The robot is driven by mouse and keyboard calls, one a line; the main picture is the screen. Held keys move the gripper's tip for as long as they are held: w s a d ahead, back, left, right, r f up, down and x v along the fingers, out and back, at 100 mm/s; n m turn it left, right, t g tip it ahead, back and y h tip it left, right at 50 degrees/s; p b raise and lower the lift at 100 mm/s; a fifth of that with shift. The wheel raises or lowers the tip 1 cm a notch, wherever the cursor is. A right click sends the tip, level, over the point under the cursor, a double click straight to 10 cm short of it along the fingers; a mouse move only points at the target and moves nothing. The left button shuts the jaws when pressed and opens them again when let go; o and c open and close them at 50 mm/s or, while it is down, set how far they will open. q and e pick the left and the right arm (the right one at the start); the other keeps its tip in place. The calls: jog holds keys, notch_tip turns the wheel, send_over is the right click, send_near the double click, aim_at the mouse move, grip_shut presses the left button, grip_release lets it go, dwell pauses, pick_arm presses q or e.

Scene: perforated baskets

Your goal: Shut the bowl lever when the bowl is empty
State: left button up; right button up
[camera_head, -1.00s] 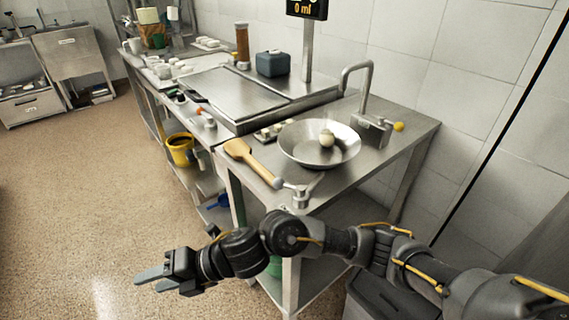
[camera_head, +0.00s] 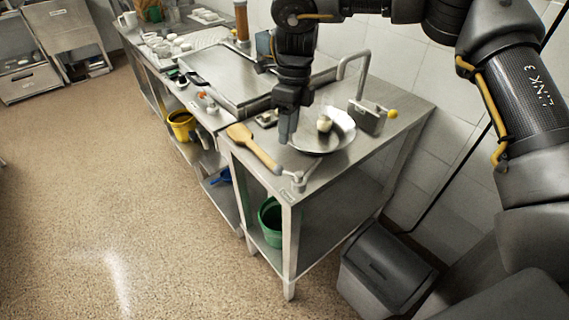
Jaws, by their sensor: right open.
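A shallow metal bowl (camera_head: 343,139) sits on the steel bench at the right, partly hidden by my right arm. A small pale rounded object (camera_head: 324,123) is in it, so the bowl is not empty. My right gripper (camera_head: 285,132) points down at the bowl's left edge, open and holding nothing; whether it touches the rim I cannot tell. A small metal lever-like fitting (camera_head: 298,179) is at the bench's front corner. A bent metal pipe with a box (camera_head: 367,118) and yellow knob (camera_head: 393,113) stands behind the bowl. Which part is the bowl lever is unclear. My left gripper is out of view.
A wooden paddle (camera_head: 252,146) lies left of the bowl. A raised steel plate (camera_head: 225,80) and a blue container (camera_head: 263,45) are farther back. A yellow bucket (camera_head: 182,125) and green bucket (camera_head: 271,221) are below. A grey bin (camera_head: 385,265) stands right. The floor at left is clear.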

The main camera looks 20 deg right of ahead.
aim_at(287, 173)
jog(key=f, duration=0.3)
jog(key=s+a+f, duration=0.1)
jog(key=f, duration=0.3)
jog(key=f+p, duration=0.1)
jog(key=f, duration=0.2)
jog(key=shift+s+a+f, duration=0.2)
jog(key=shift+s+f, duration=0.15)
jog(key=shift+c, duration=0.4)
grip_shut()
